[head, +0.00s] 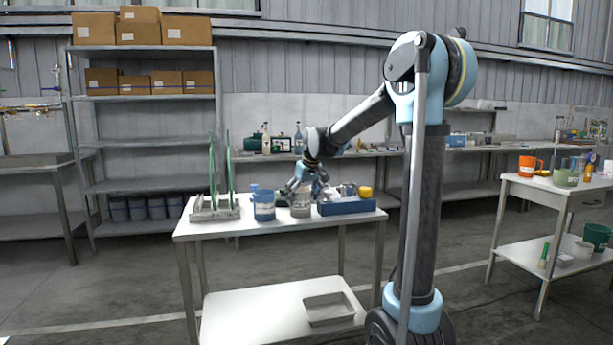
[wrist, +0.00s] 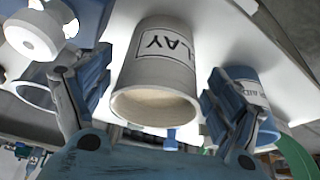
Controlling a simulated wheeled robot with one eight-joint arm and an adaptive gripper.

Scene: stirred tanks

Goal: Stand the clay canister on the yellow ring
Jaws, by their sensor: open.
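The clay canister (wrist: 152,65) is a pale grey cylinder with a white label reading "LAY", upside down in the wrist view. Its open end, with beige contents, faces the camera. In the head view the canister (head: 300,208) stands on the white table, partly behind my gripper (head: 310,190). In the wrist view my gripper (wrist: 160,75) is open, with one finger on each side of the canister and visible gaps between. I cannot make out a yellow ring in either view.
A labelled blue canister (head: 264,206) stands close beside the clay one, left in the head view. A rack with green plates (head: 214,210) is further left. A blue bin (head: 346,206) and a yellow item (head: 365,192) are to the right. Another table (head: 560,188) stands far right.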

